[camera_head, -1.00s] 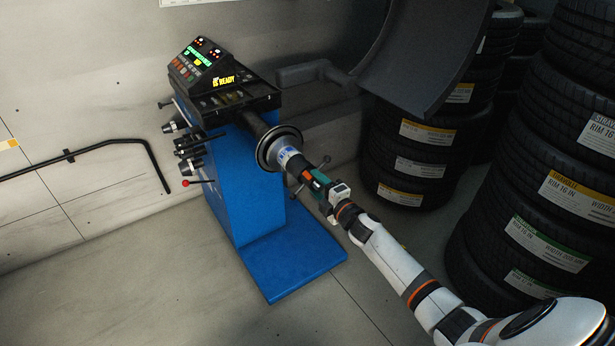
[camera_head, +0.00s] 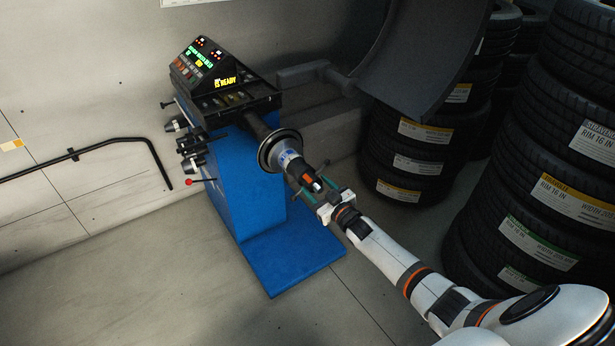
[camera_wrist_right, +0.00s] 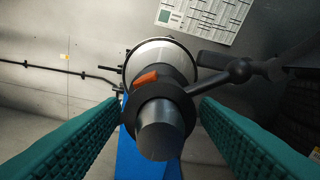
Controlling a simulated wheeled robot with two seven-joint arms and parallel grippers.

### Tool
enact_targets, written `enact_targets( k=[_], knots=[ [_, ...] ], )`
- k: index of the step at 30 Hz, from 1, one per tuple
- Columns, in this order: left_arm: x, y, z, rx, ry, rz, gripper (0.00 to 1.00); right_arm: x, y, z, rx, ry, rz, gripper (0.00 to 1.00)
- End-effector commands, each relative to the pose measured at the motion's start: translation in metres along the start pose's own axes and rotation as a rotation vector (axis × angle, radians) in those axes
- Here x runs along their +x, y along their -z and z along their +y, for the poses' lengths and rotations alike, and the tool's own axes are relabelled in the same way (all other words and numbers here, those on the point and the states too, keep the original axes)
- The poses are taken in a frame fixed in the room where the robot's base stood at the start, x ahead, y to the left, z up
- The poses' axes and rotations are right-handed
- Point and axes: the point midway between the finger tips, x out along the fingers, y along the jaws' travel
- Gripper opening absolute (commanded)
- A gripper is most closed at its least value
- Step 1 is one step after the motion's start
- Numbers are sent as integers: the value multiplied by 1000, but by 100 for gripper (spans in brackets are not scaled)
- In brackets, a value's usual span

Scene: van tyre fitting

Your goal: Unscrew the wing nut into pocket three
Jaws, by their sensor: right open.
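The black wing nut (camera_wrist_right: 150,88), with an orange tab and a ball-ended handle (camera_wrist_right: 238,70), sits on the shaft of the wheel balancer. In the right wrist view, the grey shaft end (camera_wrist_right: 160,134) points toward me. My right gripper (camera_head: 319,188) is open, its green fingers (camera_wrist_right: 160,140) on either side of the shaft end with gaps. The wing nut also shows in the head view (camera_head: 307,177), partly covered by the fingers. The tray (camera_head: 262,99) tops the balancer. Its pockets are small and dark, and I cannot tell their numbers. My left gripper is out of view.
The blue balancer body (camera_head: 240,185) and its base plate (camera_head: 300,255) stand below the shaft. A dark curved hood (camera_head: 425,55) hangs to the right. Tyre stacks (camera_head: 545,180) crowd the right side. A black rail (camera_head: 90,155) runs along the left wall. The floor at front left is clear.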

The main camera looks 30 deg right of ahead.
Motion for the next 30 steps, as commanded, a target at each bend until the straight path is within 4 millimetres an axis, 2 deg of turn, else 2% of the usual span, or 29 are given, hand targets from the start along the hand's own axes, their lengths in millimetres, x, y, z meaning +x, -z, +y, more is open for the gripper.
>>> enact_targets(
  k=[6, 20, 21, 27, 30],
  knots=[
    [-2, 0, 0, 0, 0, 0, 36, 0, 0, 0, 185, -1, 0, 56],
    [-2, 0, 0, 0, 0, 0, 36, 0, 0, 0, 201, 0, 0, 56],
    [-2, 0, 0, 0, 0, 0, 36, 0, 0, 0, 201, 0, 0, 55],
    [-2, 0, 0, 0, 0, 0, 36, 0, 0, 0, 200, 0, 0, 22],
    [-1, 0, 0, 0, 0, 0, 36, 0, 0, 0, 156, 0, 0, 22]
  ],
)
